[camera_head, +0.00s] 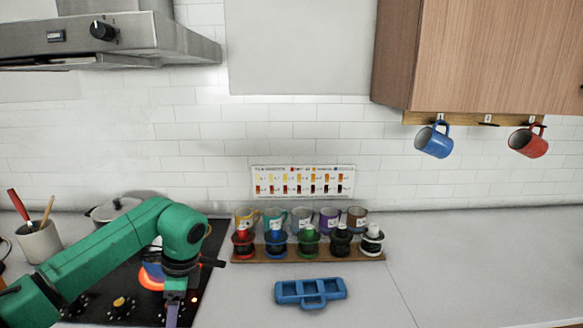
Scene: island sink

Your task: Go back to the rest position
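My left arm, green with dark joints, comes in from the left and bends down over the black cooktop (112,295). Its lower end (173,308) reaches the bottom edge of the picture, so I cannot tell whether the fingers are open or shut, or hold anything. A blue and white item (152,272) shows partly behind the forearm, above a glowing orange-red ring (150,283) on the cooktop. My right arm and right gripper are not in view.
A wooden rack (300,255) holds several capped jars, with several mugs behind it. A blue tray with compartments (311,291) lies in front. A utensil crock (39,240) and a pot (115,210) stand left. Blue (433,142) and red (527,144) mugs hang right. The right counter is clear.

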